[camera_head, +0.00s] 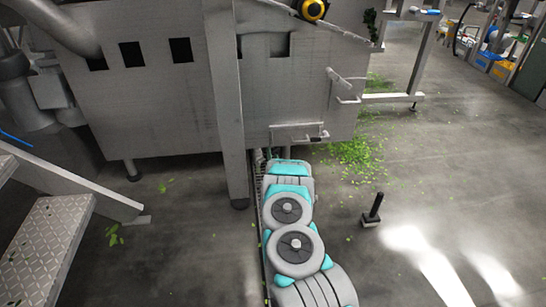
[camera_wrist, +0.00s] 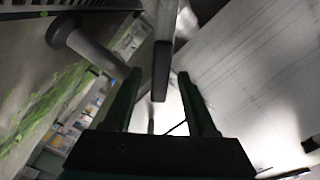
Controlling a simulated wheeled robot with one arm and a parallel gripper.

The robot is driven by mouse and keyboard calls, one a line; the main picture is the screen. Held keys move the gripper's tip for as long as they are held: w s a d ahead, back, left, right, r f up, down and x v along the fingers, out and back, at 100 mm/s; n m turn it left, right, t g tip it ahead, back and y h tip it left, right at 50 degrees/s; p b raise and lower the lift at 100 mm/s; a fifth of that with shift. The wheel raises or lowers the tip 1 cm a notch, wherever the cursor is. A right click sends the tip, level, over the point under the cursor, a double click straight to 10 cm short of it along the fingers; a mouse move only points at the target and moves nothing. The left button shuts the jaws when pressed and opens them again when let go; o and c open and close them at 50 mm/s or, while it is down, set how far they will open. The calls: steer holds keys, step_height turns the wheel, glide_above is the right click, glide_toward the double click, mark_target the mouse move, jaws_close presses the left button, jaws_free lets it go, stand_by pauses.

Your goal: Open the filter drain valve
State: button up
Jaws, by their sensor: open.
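My arm reaches forward under the lower edge of the steel wash machine (camera_head: 160,110) in the head view, and my gripper is hidden there. In the wrist view my gripper (camera_wrist: 162,82) is open, its two dark fingers spread apart. A flat grey bar with a dark end (camera_wrist: 160,82) shows between the fingertips in the picture; contact cannot be made out. It may be the valve's handle, but I cannot tell. In the head view a bar-like handle (camera_head: 300,138) sits low on the machine, and another lever (camera_head: 345,78) sticks out higher right. Neither is clearly the drain valve.
A machine leg (camera_head: 228,120) stands just left of my arm. A grey cylinder (camera_wrist: 88,42) is at upper left in the wrist view. Metal steps (camera_head: 45,245) are at the left. Green leaves (camera_head: 355,155) litter the floor. A small dark post (camera_head: 374,210) stands at the right.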

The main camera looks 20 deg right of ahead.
steer(key=shift+c, duration=0.4)
jaws_close()
stand_by(0.9)
